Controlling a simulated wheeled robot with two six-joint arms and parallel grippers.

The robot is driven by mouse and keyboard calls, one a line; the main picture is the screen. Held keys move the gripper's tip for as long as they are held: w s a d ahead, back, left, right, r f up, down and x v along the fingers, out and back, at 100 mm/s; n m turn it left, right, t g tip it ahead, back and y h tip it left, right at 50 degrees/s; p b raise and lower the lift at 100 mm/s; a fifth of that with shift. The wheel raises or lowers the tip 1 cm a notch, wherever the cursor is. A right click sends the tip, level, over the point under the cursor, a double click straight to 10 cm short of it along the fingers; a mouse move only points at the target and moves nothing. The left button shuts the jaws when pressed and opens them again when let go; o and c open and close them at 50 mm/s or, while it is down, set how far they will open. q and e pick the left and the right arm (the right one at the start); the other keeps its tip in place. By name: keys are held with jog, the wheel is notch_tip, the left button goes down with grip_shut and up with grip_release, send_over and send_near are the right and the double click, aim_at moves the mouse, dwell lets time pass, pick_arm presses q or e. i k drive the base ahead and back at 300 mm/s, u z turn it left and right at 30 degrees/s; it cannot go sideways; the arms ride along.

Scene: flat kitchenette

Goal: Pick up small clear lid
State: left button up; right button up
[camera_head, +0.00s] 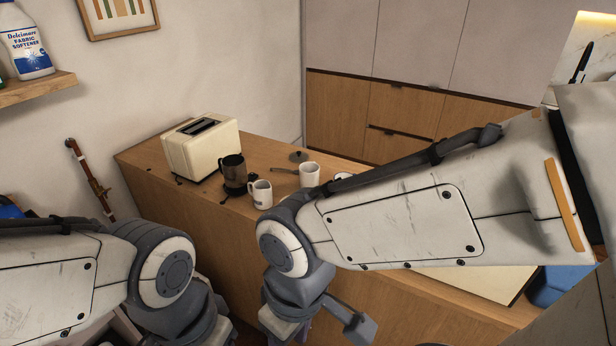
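A small round lid-like piece with a knob (298,156) lies on the wooden counter (262,150), behind the white mugs. It looks dark, and I cannot tell whether it is the clear lid. My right arm crosses the view from the right and bends down in front of the counter. Part of my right gripper (318,322) shows at the bottom edge, well below and in front of the lid-like piece; its fingertips are not clear. My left arm comes in at the lower left, and its gripper is below the frame.
A cream toaster (200,150) stands at the counter's left end. Beside it are a dark mug (233,173) and two white mugs, one in front (261,194) and one behind (309,175). My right arm hides much of the counter's right part. A shelf (38,90) juts out upper left.

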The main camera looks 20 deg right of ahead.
aim_at(298, 157)
jog(key=u, duration=0.8)
jog(key=i, duration=0.85)
jog(key=z, duration=0.5)
jog(key=i, duration=0.8)
jog(key=z, duration=0.65)
